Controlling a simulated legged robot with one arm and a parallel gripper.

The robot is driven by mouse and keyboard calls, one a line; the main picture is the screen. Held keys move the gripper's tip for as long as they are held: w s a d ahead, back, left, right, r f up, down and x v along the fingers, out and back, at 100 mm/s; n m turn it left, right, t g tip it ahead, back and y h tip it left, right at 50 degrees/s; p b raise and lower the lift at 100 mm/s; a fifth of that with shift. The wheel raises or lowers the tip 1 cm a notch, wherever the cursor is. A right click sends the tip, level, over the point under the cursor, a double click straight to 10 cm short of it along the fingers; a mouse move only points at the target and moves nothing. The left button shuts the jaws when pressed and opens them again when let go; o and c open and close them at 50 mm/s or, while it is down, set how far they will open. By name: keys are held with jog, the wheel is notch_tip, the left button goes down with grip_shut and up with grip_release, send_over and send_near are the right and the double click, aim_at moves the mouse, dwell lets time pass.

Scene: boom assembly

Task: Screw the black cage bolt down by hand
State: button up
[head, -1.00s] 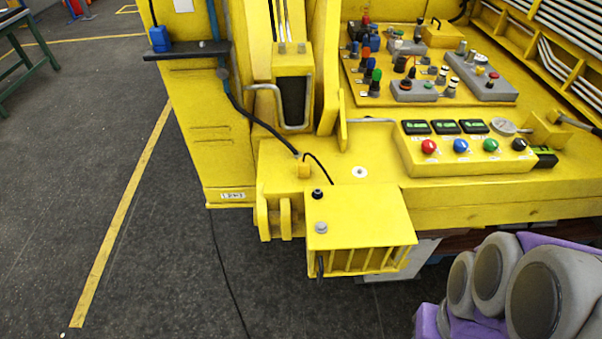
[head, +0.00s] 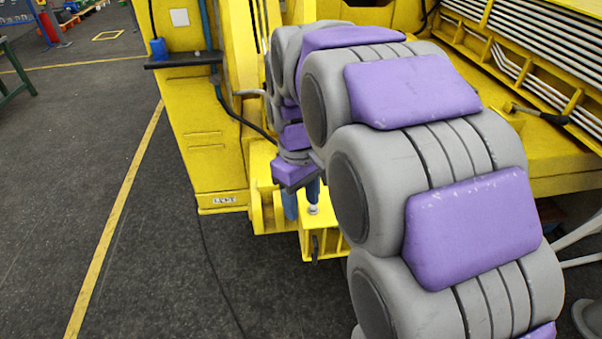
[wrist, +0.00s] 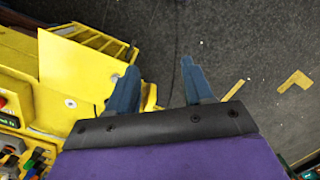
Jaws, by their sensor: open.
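The yellow cage (head: 327,240) sits at the lower front of the yellow machine, and most of its top is hidden behind my arm in the head view. My gripper (head: 302,205) is over the cage's left end, its blue fingers pointing down. A grey bolt (head: 313,209) shows on the cage top beside the right finger. In the wrist view my gripper (wrist: 158,80) is open with nothing seen between the fingers. The cage (wrist: 80,65) lies left of them, partly behind the left finger.
The yellow machine body (head: 205,120) stands left of my arm. A black cable (head: 250,122) runs along it towards the cage area. A grey bar handle (head: 250,93) is close to my arm. Dark floor (head: 130,240) in front and left is clear.

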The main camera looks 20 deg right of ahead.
jog(key=w+d+f+n, duration=0.1)
jog(key=w+d+n, duration=0.25)
jog(key=w, duration=0.65)
jog(key=w+d+f+n, duration=0.15)
jog(key=w+d, duration=0.35)
jog(key=w, duration=0.5)
jog(key=w+d+f+n+t, duration=0.1)
jog(key=w+d+f+n, duration=0.3)
jog(key=w+d+f, duration=0.4)
jog(key=f+b, duration=0.1)
jog(key=f, duration=0.4)
jog(key=f+b, duration=0.2)
jog(key=f, duration=0.2)
jog(key=f+b, duration=0.1)
jog(key=f, duration=0.4)
jog(key=shift+w+a+f, duration=0.3)
jog(key=shift+a+f, duration=0.05)
jog(key=shift+c, duration=0.5)
grip_shut()
